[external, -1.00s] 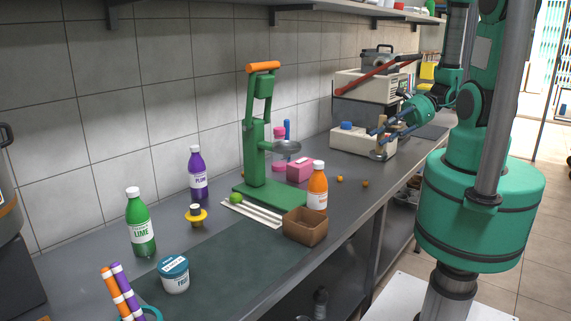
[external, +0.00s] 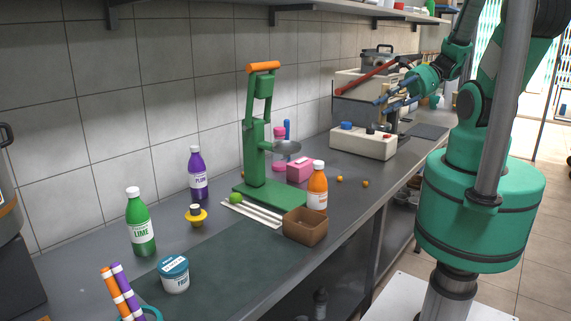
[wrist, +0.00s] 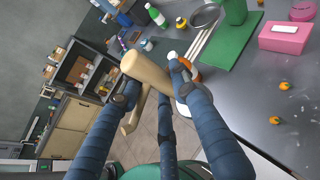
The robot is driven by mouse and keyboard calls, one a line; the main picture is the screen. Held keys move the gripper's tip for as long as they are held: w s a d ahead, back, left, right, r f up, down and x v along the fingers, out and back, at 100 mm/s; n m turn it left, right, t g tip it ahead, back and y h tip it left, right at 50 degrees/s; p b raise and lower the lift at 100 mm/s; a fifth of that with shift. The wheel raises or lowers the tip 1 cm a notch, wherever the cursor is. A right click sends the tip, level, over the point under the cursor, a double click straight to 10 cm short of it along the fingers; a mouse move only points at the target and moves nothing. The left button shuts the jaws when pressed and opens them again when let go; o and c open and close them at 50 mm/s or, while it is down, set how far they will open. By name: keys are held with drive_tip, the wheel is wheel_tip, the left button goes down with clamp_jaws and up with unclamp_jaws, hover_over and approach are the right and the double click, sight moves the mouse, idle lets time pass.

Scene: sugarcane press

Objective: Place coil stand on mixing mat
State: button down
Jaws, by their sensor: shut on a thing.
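My gripper (external: 396,100) is raised near the far end of the counter, in front of the beige machine. In the wrist view its blue fingers (wrist: 152,76) are shut on a tan wooden piece, the coil stand (wrist: 147,70). The stand is tilted, with a thick rounded bar and a thinner part below, partly hidden by the fingers. A dark green mat (external: 215,267) lies flat on the near part of the counter. Another dark flat patch (external: 430,131) lies at the far end; I cannot tell which is the mixing mat.
A green press (external: 257,150) stands mid-counter. A brown box (external: 305,228), an orange bottle (external: 317,187) and a white tub (external: 174,276) stand around the near mat. Small orange balls (external: 365,184) lie near the front edge. The near mat's middle is clear.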

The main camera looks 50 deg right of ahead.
wheel_tip(320, 180, up, 2)
drive_tip(key=shift+r, duration=0.1)
drive_tip(key=shift+w+a+r+n+g+y, duration=0.2)
drive_tip(key=shift+w+n+g, duration=0.2)
drive_tip(key=shift+w, duration=0.3)
drive_tip(key=shift+w+a+r+n+g+y, duration=0.15)
drive_tip(key=shift+w+n+g, duration=0.2)
drive_tip(key=shift+w, duration=0.3)
drive_tip(key=w+a+r+n+g+b, duration=0.1)
drive_tip(key=w+a+n+g, duration=0.4)
drive_tip(key=a, duration=0.4)
drive_tip(key=w+a+r+n+g, duration=0.1)
drive_tip(key=w+a+n+g, duration=0.15)
drive_tip(key=w+a, duration=0.65)
drive_tip(key=s+a+f+n+g+h, duration=0.1)
drive_tip(key=s+a+n+g+h, duration=0.15)
drive_tip(key=a, duration=1.25)
drive_tip(key=s+a+f+n+g+h, duration=0.1)
drive_tip(key=s+a+f+n+g, duration=0.2)
drive_tip(key=a, duration=1.1)
wheel_tip(320, 180, down, 17)
drive_tip(key=g, duration=0.1)
drive_tip(key=shift+s+a+b, duration=0.2)
drive_tip(key=shift+s+b, duration=0.1)
drive_tip(key=shift+b, duration=0.05)
